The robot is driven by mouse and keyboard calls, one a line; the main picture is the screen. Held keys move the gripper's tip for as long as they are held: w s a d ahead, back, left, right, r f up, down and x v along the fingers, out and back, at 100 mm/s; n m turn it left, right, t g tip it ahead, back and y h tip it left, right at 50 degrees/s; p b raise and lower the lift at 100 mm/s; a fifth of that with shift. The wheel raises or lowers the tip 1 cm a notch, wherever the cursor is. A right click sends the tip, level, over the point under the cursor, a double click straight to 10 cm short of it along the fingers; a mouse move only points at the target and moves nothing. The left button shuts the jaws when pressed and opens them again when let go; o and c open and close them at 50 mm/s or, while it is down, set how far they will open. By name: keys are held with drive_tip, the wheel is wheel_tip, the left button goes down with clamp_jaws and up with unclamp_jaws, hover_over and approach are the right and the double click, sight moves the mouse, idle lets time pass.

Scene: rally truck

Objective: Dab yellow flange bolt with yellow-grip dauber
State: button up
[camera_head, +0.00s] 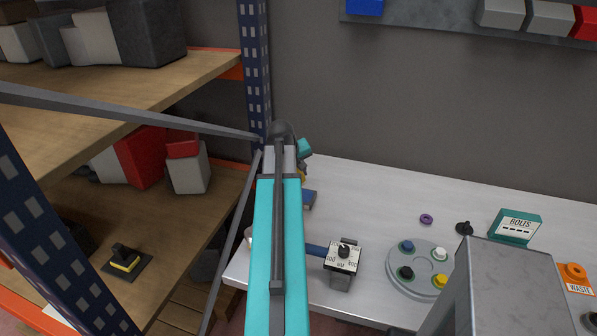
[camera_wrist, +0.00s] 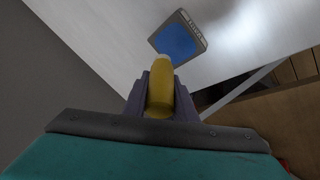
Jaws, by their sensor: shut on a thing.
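The yellow-grip dauber (camera_wrist: 160,88) is held upright in the picture between the purple-grey fingers of my gripper (camera_wrist: 160,100) in the wrist view. In the head view my gripper is mostly hidden behind my teal arm, above the left end of the bench. The yellow flange bolt (camera_head: 440,281) sits at the right front of the round grey flange (camera_head: 419,284). Blue, white and black bolts share that flange.
A dial tool (camera_head: 343,257) with a blue handle lies left of the flange. A purple ring (camera_head: 426,218), a black knob (camera_head: 465,228), a teal BOLTS box (camera_head: 515,227) and an orange WASTE bin (camera_head: 575,275) stand on the bench (camera_head: 370,190). Shelving (camera_head: 255,60) stands close at left.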

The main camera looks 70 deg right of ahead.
drive_tip(key=shift+f+b, duration=1.05)
drive_tip(key=shift+f, duration=0.85)
drive_tip(key=shift+f+b, duration=0.3)
drive_tip(key=shift+f, duration=0.35)
idle(0.9)
drive_tip(key=shift+r+p, duration=2.25)
drive_tip(key=shift+r, duration=1.3)
drive_tip(key=shift+w, duration=0.1)
